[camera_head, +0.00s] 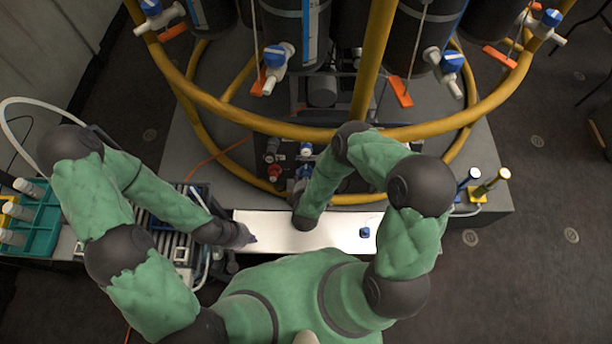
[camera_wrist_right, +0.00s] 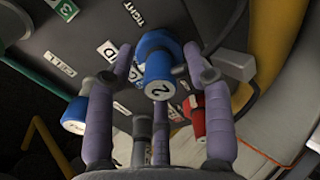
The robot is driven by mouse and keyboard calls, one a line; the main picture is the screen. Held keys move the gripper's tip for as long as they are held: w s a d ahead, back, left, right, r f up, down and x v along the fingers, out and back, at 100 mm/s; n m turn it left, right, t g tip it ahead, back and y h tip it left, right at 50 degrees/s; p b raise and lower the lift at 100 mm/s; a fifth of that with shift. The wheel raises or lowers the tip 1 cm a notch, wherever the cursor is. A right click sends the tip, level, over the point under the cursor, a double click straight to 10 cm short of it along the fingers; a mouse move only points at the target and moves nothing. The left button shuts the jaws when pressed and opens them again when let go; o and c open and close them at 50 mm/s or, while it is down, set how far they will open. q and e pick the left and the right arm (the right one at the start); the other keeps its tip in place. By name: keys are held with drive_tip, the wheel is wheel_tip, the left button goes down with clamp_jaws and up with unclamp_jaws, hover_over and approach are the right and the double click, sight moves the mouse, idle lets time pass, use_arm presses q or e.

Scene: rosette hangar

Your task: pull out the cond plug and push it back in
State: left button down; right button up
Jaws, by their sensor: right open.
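A blue knob with a white end marked 2 (camera_wrist_right: 158,85) shows between the fingers, with a gap on each side. Grey cylinders (camera_wrist_right: 141,138) stand lower between the fingers, beside a partly hidden label (camera_wrist_right: 113,152) ending in ND; I cannot tell for certain which part is the cond plug. In the head view my right gripper (camera_head: 303,184) is at the panel front, partly covered by the arm. My left gripper (camera_head: 243,236) is over the white board's left end; its jaws are unclear.
A yellow ring frame (camera_head: 240,119) surrounds the rig. The white board (camera_head: 335,222) carries a small blue item (camera_head: 364,232). A teal rack (camera_head: 38,215) stands at left.

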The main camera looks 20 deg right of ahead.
clamp_jaws()
drive_tip(key=p+v, duration=0.3)
drive_tip(key=v, duration=0.3)
idle(1.3)
idle(0.4)
